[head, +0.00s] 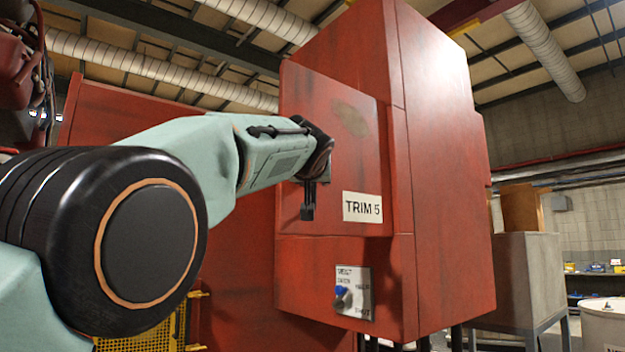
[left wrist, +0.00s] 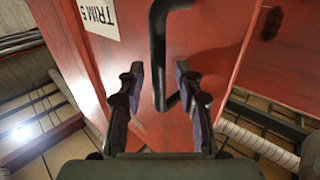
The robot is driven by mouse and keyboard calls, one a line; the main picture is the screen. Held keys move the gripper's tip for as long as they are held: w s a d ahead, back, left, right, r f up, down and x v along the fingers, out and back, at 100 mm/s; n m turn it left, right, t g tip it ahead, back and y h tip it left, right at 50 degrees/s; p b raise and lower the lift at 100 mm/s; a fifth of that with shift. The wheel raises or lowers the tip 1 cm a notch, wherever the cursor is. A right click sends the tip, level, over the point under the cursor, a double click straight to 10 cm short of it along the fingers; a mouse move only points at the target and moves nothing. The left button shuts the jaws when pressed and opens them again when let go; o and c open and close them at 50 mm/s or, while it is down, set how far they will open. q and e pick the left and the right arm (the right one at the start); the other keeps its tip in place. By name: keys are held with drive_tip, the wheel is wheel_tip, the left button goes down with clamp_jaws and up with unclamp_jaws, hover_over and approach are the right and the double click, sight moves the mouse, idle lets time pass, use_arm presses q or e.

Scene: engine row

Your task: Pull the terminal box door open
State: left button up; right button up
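The terminal box (head: 445,150) is a tall red metal cabinet in the head view. Its flat red door (head: 345,120) faces me and bears a white "TRIM 5" label (head: 362,207), which also shows in the left wrist view (left wrist: 100,15). A black bar handle (left wrist: 157,45) stands out from the door. My left gripper (head: 318,160) is at the door, left of the label. In the left wrist view its two fingers (left wrist: 158,72) are apart, one on each side of the handle, with gaps visible. I cannot tell whether the door is ajar. My right gripper is not in view.
Below the door is a white plate (head: 359,282) with a blue-and-black knob (head: 342,297). A yellow mesh guard (head: 150,340) stands low at the left. A grey cabinet (head: 520,270) and a pale drum (head: 603,322) stand at the right. Ducts run overhead.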

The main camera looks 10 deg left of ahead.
use_arm(q)
drive_tip(key=shift+w+d, duration=0.15)
drive_tip(key=shift+w, duration=0.05)
drive_tip(key=s+d, duration=0.1)
drive_tip(key=s, duration=0.6)
drive_tip(key=shift+s+d, duration=0.2)
drive_tip(key=shift+s, duration=0.1)
drive_tip(key=shift+w+f, duration=0.1)
drive_tip(key=shift+w, duration=0.05)
drive_tip(key=shift+a, duration=0.1)
